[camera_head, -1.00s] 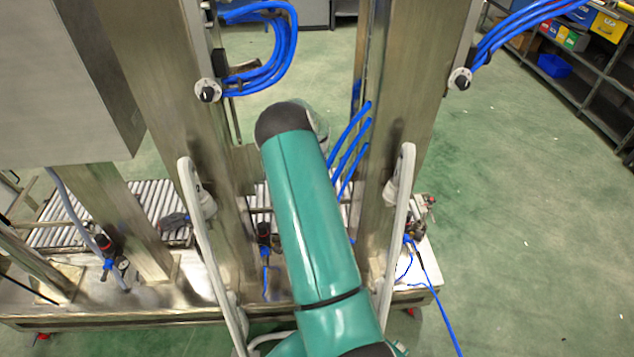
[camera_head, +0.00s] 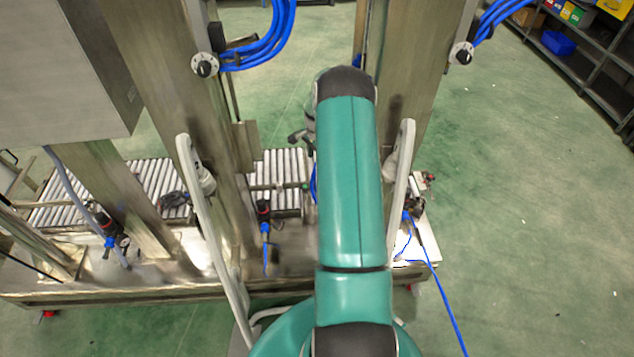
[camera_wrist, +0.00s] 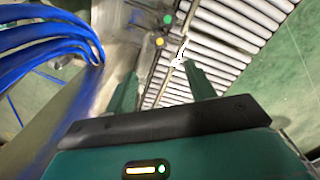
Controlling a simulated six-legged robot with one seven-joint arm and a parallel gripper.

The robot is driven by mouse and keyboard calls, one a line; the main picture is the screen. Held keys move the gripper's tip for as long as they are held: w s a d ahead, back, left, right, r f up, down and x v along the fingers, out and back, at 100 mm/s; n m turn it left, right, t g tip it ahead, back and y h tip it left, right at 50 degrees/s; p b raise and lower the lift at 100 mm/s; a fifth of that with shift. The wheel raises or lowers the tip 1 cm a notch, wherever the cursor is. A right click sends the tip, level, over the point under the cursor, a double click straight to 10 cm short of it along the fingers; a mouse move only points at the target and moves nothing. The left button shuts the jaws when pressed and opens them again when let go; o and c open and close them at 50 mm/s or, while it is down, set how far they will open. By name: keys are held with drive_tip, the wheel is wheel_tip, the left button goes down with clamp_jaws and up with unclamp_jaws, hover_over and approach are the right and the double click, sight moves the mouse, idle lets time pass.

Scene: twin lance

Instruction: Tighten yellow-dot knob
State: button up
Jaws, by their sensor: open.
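A small yellow dot (camera_wrist: 159,41) shows in the wrist view on or beside the metal post, just below a green dot (camera_wrist: 167,19). I cannot make out a knob shape at either dot. My gripper (camera_wrist: 160,88) is open and empty, with its two green fingers pointing toward the dots and apart from them. In the head view, a black knob on a white dial (camera_head: 205,65) sits on the left post and a similar knob (camera_head: 461,53) on the right post. No yellow dot can be made out on them. My arm mostly hides the gripper there.
Blue hoses (camera_wrist: 45,45) loop close by on the left of the wrist view. Metal posts (camera_head: 215,130) stand on both sides of my arm. A roller conveyor (camera_head: 278,170) lies low behind. Open green floor (camera_head: 530,220) is on the right.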

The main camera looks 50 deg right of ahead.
wheel_tip(320, 180, down, 14)
drive_tip(key=shift+r, duration=0.25)
drive_tip(key=c, duration=1)
drive_tip(key=shift+m, duration=2.9)
drive_tip(key=o, duration=1)
